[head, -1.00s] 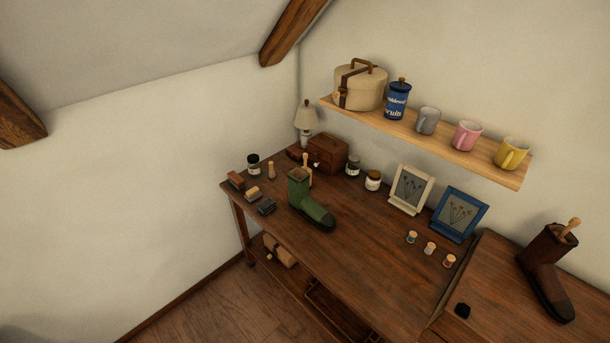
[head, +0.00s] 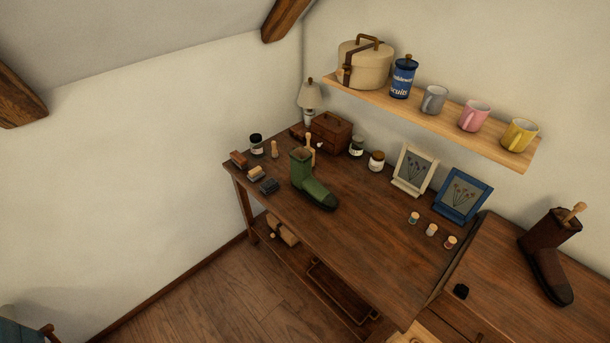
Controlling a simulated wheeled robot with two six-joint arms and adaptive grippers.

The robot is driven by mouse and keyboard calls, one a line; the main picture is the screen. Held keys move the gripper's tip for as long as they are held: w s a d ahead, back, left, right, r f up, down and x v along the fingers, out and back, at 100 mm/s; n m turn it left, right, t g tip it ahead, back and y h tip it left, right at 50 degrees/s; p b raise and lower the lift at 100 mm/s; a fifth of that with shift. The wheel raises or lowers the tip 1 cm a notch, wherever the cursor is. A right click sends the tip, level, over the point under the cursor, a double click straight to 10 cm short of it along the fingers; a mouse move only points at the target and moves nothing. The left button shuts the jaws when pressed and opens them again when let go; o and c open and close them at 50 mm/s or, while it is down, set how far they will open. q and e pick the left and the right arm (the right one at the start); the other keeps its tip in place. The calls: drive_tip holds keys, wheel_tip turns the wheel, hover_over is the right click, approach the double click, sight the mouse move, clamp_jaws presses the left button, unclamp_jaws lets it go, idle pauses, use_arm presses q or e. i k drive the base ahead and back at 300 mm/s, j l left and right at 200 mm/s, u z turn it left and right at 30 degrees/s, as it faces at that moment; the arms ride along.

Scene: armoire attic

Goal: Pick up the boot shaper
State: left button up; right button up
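A green boot (head: 316,188) with a dark toe stands upright on the wooden table in the head view. A light wooden handle (head: 310,143) shows at the top of its shaft; I cannot tell whether it is inside the boot or just behind it. A brown boot (head: 544,252) stands upright on the lower surface at the right. A similar wooden handle (head: 575,211) sticks up out of its opening, and whatever it joins is hidden in the boot. Neither of my grippers is in view.
The wooden table (head: 345,250) holds brushes (head: 255,173), jars (head: 376,160), a wooden box (head: 332,133), two picture frames (head: 462,195) and several thread spools (head: 432,230). Its front middle is clear. A shelf (head: 420,118) with mugs hangs above. A blue thing (head: 22,328) stands at bottom left.

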sight(308, 135)
drive_tip(key=j+z, duration=0.1)
drive_tip(key=z, duration=0.25)
drive_tip(key=j+z, duration=0.1)
drive_tip(key=z, duration=0.3)
drive_tip(key=j+z, duration=0.1)
drive_tip(key=z, duration=0.25)
drive_tip(key=j+z, duration=0.2)
drive_tip(key=j, duration=0.25)
drive_tip(key=j+z, duration=0.25)
drive_tip(key=j, duration=0.2)
drive_tip(key=k+j+z, duration=0.2)
drive_tip(key=j, duration=0.25)
drive_tip(key=j+z, duration=0.2)
drive_tip(key=j, duration=0.25)
drive_tip(key=k+j, duration=0.2)
drive_tip(key=j, duration=0.15)
